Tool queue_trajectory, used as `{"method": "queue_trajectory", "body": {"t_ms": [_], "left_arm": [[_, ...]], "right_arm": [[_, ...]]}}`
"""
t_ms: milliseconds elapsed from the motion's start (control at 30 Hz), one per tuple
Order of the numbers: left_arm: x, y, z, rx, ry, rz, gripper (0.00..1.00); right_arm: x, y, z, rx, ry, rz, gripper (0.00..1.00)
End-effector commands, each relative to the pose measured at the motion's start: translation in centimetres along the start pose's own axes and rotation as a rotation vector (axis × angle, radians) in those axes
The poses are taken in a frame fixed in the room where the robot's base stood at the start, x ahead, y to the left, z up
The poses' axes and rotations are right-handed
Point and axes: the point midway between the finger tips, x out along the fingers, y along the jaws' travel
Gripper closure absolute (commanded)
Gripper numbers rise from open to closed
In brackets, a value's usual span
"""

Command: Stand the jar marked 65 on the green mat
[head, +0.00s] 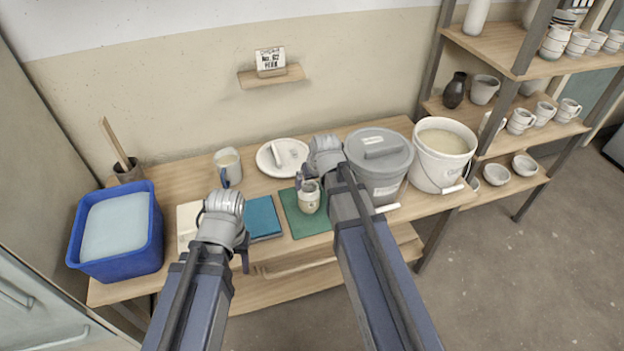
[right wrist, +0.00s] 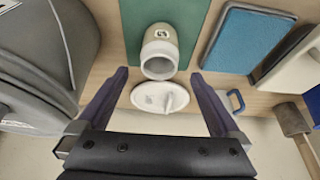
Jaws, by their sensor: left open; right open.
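The jar (head: 309,198), pale with a cream body, stands upright on the green mat (head: 295,221) at the table's front. In the right wrist view the jar (right wrist: 158,48) shows its open mouth and a small label that looks like 65, upside down. My right gripper (head: 306,178) is open at the jar; its two fingers (right wrist: 158,74) lie on either side of the jar's mouth, with gaps to both sides. My left gripper (head: 238,245) is over the books at the left; its fingers are mostly hidden by my arm.
A lidded grey bucket (head: 385,185) and an open white bucket (head: 440,165) stand right of the mat. A blue book (head: 263,218) lies left of it. A blue tub (head: 120,262) is far left.

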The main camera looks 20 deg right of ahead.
Motion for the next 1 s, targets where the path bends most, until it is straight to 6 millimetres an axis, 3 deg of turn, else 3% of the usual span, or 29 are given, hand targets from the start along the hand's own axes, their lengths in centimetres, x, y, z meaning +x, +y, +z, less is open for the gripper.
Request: {"method": "queue_trajectory", "body": {"t_ms": [133, 200, 267, 400, 600, 733, 1000], "left_arm": [[-0.1, 0.0, 0.0, 0.0, 0.0, 0.0, 0.5], [0.0, 0.0, 0.0, 0.0, 0.0, 0.0, 0.5], [0.0, 0.0, 0.0, 0.0, 0.0, 0.0, 0.5], [-0.1, 0.0, 0.0, 0.0, 0.0, 0.0, 0.5], [-0.1, 0.0, 0.0, 0.0, 0.0, 0.0, 0.5], [-0.1, 0.0, 0.0, 0.0, 0.0, 0.0, 0.5], [-0.1, 0.0, 0.0, 0.0, 0.0, 0.0, 0.5]], "right_arm": [[-0.1, -0.4, 0.3, -0.006, -0.007, -0.002, 0.0], [-0.4, -2.0, 1.7, -0.03, -0.039, -0.007, 0.0], [-0.9, -4.4, 3.8, -0.068, -0.088, -0.013, 0.0], [-2.7, -9.8, 10.1, -0.176, -0.236, -0.008, 0.0], [-5.2, -13.6, 16.7, -0.286, -0.389, 0.027, 0.0], [-5.9, -14.2, 18.2, -0.313, -0.428, 0.043, 0.0], [-6.0, -14.3, 18.3, -0.314, -0.434, 0.045, 0.0]]}}
